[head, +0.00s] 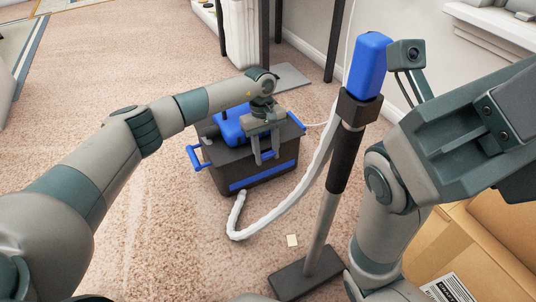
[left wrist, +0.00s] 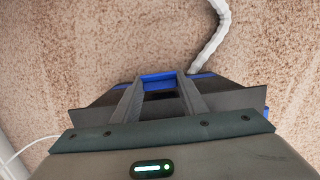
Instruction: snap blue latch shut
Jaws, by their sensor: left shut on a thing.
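A dark canister vacuum (head: 225,157) with a blue top (head: 230,125) stands on the carpet. My left gripper (head: 266,158) reaches down over its front face, fingers pointing down. In the left wrist view the fingers straddle a blue latch (left wrist: 157,82) at the edge of the dark body. The gripper is closed on the latch; its contact points are partly hidden in the head view. Whether the latch is snapped shut cannot be told. My right arm's dark end (head: 460,135) fills the right side, and its fingers are not clearly visible.
A wand with a blue handle (head: 368,62) stands upright on a dark floor head (head: 305,274), close to my right arm. A white hose (head: 285,213) curves over the carpet. A cardboard box (head: 465,245) is at lower right. Open carpet lies to the left.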

